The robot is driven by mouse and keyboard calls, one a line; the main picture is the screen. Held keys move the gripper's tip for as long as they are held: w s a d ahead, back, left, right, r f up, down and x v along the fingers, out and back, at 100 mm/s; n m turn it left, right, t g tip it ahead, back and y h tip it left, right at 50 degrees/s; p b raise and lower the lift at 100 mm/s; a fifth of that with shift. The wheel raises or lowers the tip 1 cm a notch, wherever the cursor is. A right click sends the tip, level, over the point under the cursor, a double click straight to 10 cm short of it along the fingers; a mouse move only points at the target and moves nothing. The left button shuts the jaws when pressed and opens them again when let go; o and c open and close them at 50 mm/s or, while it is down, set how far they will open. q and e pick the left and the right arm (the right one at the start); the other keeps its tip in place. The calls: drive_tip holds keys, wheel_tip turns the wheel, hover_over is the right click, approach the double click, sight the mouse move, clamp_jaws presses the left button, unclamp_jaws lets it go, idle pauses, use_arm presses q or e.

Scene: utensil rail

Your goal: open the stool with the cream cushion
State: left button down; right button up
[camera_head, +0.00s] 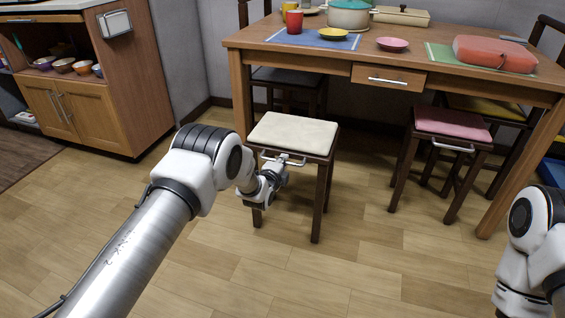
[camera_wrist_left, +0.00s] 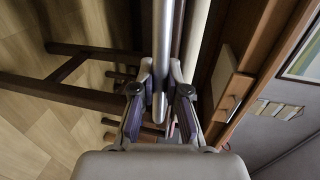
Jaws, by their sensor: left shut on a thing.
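The stool with the cream cushion (camera_head: 293,134) stands in front of the table's left part, on dark wooden legs. Its cushioned top lies flat, with no gap visible under it. A pale metal handle (camera_head: 298,162) runs along its front edge. My left gripper (camera_head: 279,168) is at this handle, just below the cushion's front edge, and is shut on it. In the left wrist view a metal bar (camera_wrist_left: 167,60) runs between the fingers of my left gripper (camera_wrist_left: 160,98). My right arm shows at the right edge, but its gripper is out of view.
A wooden table (camera_head: 290,50) with a drawer (camera_head: 388,76) stands behind the stool, laid with dishes. A stool with a pink cushion (camera_head: 452,123) stands to the right. A wooden cabinet (camera_head: 100,95) stands at the left. The floor (camera_head: 290,275) in front is clear.

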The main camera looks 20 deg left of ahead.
use_arm(q)
drive_tip(key=c, duration=1.2)
unclamp_jaws()
drive_tip(key=v, duration=1.2)
drive_tip(key=shift+f, duration=0.15)
